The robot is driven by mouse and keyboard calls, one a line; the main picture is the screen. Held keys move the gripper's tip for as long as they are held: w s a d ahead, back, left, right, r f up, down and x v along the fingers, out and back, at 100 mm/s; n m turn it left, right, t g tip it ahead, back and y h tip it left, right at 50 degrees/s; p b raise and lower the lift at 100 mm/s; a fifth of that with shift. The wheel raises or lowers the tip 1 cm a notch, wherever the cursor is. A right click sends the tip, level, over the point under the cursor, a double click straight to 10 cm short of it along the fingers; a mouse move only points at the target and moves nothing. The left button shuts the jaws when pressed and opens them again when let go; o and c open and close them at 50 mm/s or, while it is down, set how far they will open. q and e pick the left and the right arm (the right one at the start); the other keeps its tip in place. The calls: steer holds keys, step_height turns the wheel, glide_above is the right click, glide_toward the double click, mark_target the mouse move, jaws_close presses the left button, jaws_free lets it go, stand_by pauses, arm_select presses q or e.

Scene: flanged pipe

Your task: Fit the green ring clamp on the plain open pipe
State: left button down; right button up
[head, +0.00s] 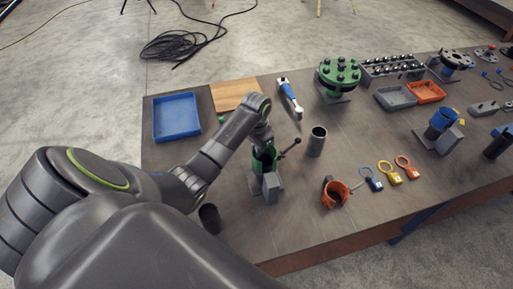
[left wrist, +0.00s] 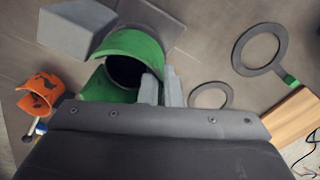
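The green ring clamp (head: 262,160) is upright beside a grey block at the table's left-middle. The left wrist view shows it large, as a curved green band (left wrist: 132,42) around a dark opening. I cannot tell how far it is seated there. My left gripper (left wrist: 161,88) is at the clamp's edge, its two grey fingertips close together with the green wall between them; the contact is partly hidden. In the head view the left gripper (head: 262,138) reaches down onto the clamp from above. A plain open grey pipe (head: 317,142) stands upright to the right, apart from the clamp. My right gripper is not in view.
An orange ring clamp (head: 335,193) lies front right of the green one, near blue, yellow and orange tags. A dark cylinder (head: 210,218) stands near the front-left edge. A blue tray (head: 177,118), wooden board (head: 236,94) and green flange (head: 338,75) are behind.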

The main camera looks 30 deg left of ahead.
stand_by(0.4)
arm_select(q)
steer(key=c, duration=1.6)
jaws_free()
steer(key=shift+o, duration=0.2)
steer(key=shift+f, duration=0.1)
